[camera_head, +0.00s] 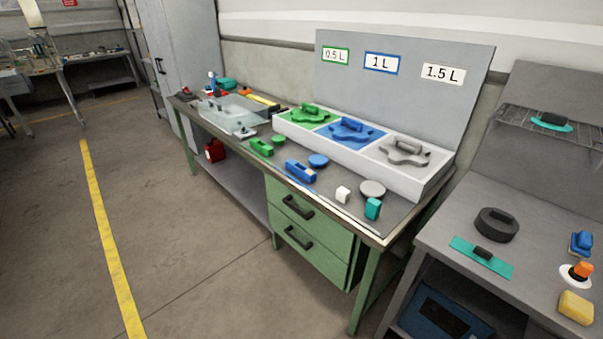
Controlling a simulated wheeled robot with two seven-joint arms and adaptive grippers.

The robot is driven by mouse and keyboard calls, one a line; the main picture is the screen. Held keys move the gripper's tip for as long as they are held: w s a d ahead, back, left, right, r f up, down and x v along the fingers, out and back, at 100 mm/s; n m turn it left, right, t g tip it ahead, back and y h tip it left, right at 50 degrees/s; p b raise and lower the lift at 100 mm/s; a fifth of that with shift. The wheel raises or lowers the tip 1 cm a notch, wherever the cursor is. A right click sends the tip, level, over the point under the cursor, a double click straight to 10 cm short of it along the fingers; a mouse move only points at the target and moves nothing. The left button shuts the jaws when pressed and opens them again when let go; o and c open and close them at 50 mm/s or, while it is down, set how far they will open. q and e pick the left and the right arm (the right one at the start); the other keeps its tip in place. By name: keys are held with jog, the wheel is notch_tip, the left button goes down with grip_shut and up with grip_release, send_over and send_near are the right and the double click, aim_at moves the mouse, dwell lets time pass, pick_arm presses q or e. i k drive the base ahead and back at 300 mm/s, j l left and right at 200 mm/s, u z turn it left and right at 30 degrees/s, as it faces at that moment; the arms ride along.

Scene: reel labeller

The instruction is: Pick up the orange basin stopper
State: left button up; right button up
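An orange piece (582,269) with a round, pale base stands on the grey table at the right edge of the view. It looks like the orange basin stopper, though it is small here. It sits between a blue item (581,243) behind it and a yellow block (576,307) in front of it. Nothing is touching it from above. Neither of my grippers is in view.
The grey table (455,222) also holds a black round piece (497,224) and a teal plate (482,257) with a dark knob. A green workbench (367,232) with coloured parts stands left of it. The floor (190,250) at left is clear.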

aim_at(580, 273)
jog(key=z, duration=2.2)
